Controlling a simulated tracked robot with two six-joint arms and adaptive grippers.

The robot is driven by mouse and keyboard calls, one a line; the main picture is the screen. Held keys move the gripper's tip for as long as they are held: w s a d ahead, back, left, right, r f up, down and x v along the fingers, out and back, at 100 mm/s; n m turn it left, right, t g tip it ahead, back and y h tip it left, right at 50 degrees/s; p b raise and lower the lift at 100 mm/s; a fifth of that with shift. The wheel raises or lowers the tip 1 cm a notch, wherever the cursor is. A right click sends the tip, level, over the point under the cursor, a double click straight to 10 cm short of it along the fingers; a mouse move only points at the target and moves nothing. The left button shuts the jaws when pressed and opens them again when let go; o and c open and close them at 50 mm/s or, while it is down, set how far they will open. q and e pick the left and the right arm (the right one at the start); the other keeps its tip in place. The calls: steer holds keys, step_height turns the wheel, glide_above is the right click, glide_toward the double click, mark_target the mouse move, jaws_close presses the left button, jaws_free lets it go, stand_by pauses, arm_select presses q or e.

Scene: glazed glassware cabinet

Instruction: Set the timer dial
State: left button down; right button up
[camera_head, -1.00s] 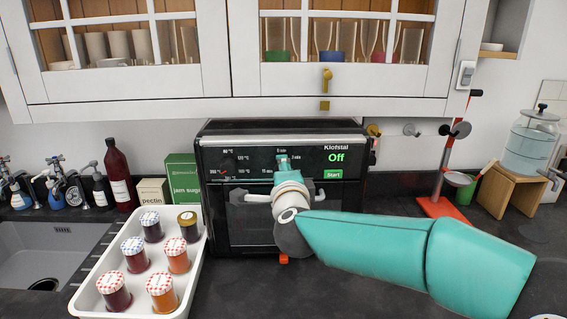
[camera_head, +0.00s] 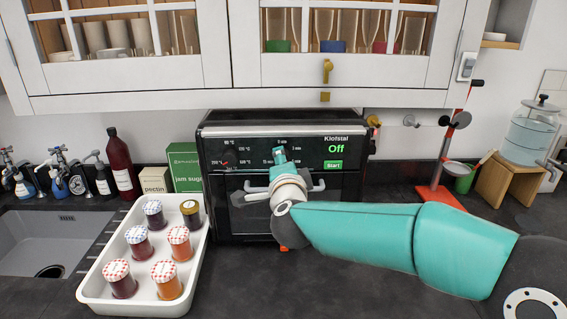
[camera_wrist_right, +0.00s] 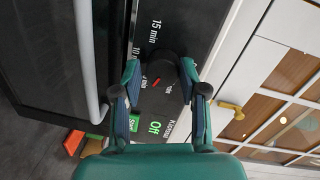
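The black oven (camera_head: 300,205) stands under the wall cabinet, its display reading Off above a green Start button (camera_head: 333,165). My right gripper (camera_head: 280,156) is in front of its control panel and hides the timer dial in the head view. In the right wrist view the black timer dial (camera_wrist_right: 163,72) has a red pointer mark and minute labels around it. The fingers of my right gripper (camera_wrist_right: 160,75) are spread on either side of the dial; whether they touch it is unclear. My left gripper is not in view.
The oven's handle bar (camera_head: 318,186) runs below the panel. A white tray (camera_head: 90,290) of jam jars stands left of the oven, beside the sink (camera_head: 40,240). A red-based stand (camera_head: 440,198) is at the right. The glazed cabinet (camera_head: 240,95) overhangs the oven.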

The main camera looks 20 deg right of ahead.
steer(key=o, duration=0.3)
steer(key=shift+a+f, duration=0.1)
steer(key=v, duration=1.2)
